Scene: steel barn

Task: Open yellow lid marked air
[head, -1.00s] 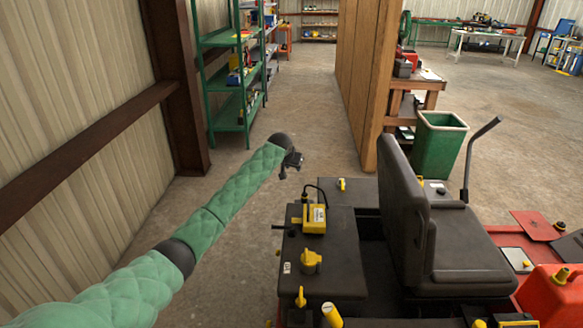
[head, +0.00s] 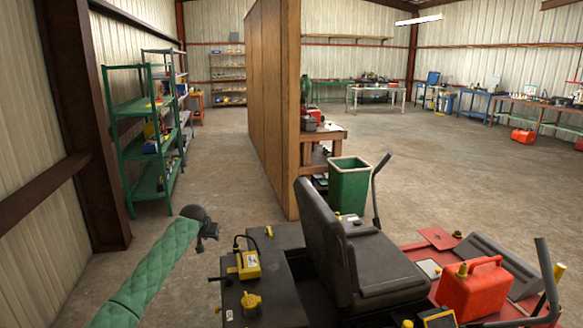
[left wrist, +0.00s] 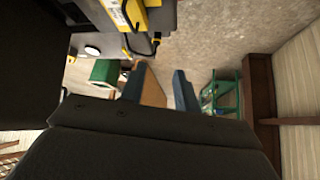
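A black machine with a seat stands at the lower middle of the head view. On its black deck (head: 286,238) are a yellow box (head: 247,265) with a black cable and a yellow cap (head: 251,301) nearer to me. No "air" marking is readable, so I cannot tell which yellow part is the lid. My left gripper (head: 208,230) is beyond and left of the deck, apart from the yellow parts. In the left wrist view its two fingers (left wrist: 161,70) are spread with nothing between them. The yellow box (left wrist: 125,12) shows at that view's top. My right gripper is not in view.
The seat (head: 335,240) rises right of the deck, with a red fuel can (head: 473,290) farther right. A green bin (head: 349,185) and a wooden partition (head: 272,110) stand behind. Green shelves (head: 140,150) line the left. Floor between shelves and machine is clear.

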